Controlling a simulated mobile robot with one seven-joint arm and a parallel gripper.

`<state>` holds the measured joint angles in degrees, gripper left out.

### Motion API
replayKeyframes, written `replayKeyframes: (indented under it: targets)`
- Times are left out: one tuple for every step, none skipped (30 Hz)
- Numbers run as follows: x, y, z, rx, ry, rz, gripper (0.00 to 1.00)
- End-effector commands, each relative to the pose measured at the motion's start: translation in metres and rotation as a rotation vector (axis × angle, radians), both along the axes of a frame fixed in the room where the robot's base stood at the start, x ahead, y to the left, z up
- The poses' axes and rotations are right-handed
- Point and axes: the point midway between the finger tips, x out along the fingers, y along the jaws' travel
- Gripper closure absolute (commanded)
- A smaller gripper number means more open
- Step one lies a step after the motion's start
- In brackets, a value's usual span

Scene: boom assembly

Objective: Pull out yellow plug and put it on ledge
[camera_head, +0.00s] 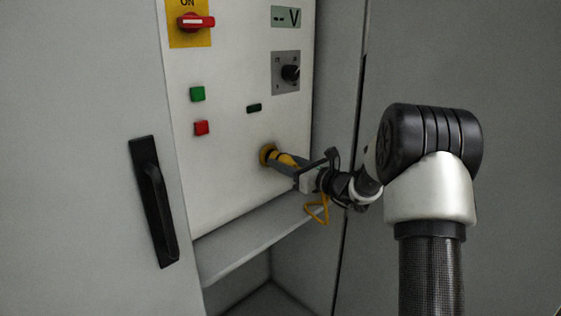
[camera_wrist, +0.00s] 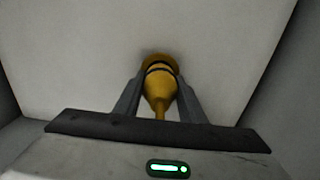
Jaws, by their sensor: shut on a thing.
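The yellow plug (camera_head: 287,160) is at the socket on the lower right of the white panel, with a yellow cable loop hanging beneath it. In the wrist view the plug (camera_wrist: 160,85) lies between the two fingers, its wide end against the yellow round socket (camera_wrist: 159,62). My gripper (camera_head: 296,170) is shut on the plug; it also shows in the wrist view (camera_wrist: 158,97). I cannot tell whether the plug is fully seated. The ledge (camera_head: 240,248) is the grey shelf below the panel, and its visible top is bare.
The panel carries a red rotary switch (camera_head: 195,21), a green button (camera_head: 197,94), a red button (camera_head: 201,128) and a black knob (camera_head: 290,73). A door with a black handle (camera_head: 155,202) is at left. The cabinet's side wall stands close right of the plug.

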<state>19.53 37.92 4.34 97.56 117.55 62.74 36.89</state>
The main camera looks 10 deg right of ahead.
Motion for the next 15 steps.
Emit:
replayKeyframes:
  targets:
    - [-0.002,-0.002,0.001,0.0,-0.001,-0.001,0.99]
    - [-0.003,-0.002,0.001,0.0,-0.001,-0.001,0.99]
    - [-0.004,-0.003,0.001,0.0,-0.001,0.0,0.99]
    - [-0.005,-0.004,0.001,0.0,-0.001,0.0,0.99]
    - [-0.006,-0.005,0.001,0.0,-0.002,0.0,0.99]
    - [-0.007,-0.006,0.001,0.0,-0.002,0.0,0.99]
    - [-0.008,-0.006,0.001,0.0,-0.002,0.0,0.99]
    - [-0.009,-0.007,0.001,0.0,-0.002,0.0,0.99]
    - [-0.011,-0.008,0.001,0.0,-0.002,0.0,0.99]
    - [-0.012,-0.008,0.001,0.0,-0.002,0.0,0.99]
    - [-0.013,-0.009,0.001,0.0,-0.002,0.0,0.99]
    - [-0.014,-0.01,0.001,0.0,-0.002,0.0,0.99]
    - [-0.015,-0.011,0.001,0.001,-0.002,0.0,0.99]
    - [-0.016,-0.012,0.001,0.001,-0.001,0.0,0.99]
    - [-0.017,-0.013,0.001,0.001,-0.001,-0.001,0.99]
